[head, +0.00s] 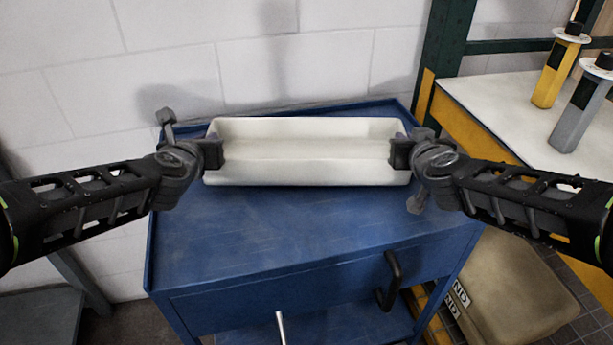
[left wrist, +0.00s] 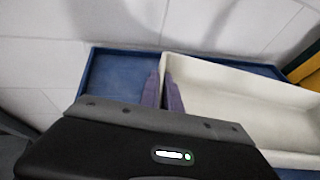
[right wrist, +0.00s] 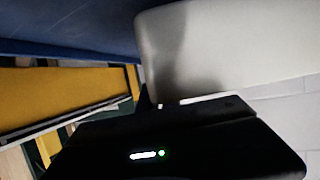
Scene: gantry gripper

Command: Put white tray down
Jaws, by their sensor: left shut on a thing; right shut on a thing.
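The white tray (head: 300,172) is a long, shallow, empty box over the back part of the blue cart top (head: 290,235). It looks level, and I cannot tell whether it touches the cart top. My left gripper (head: 215,153) is shut on the tray's left end wall; its purple fingers (left wrist: 163,92) straddle the wall in the left wrist view. My right gripper (head: 398,152) is shut on the tray's right end. In the right wrist view the tray (right wrist: 220,45) fills the upper right, and the fingers there are mostly hidden.
A white brick wall (head: 180,60) stands close behind the cart. To the right is a yellow-sided workbench (head: 500,100) with a yellow post (head: 556,70) and a grey post (head: 582,105). The cart has a black handle (head: 390,280) in front. The front cart top is clear.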

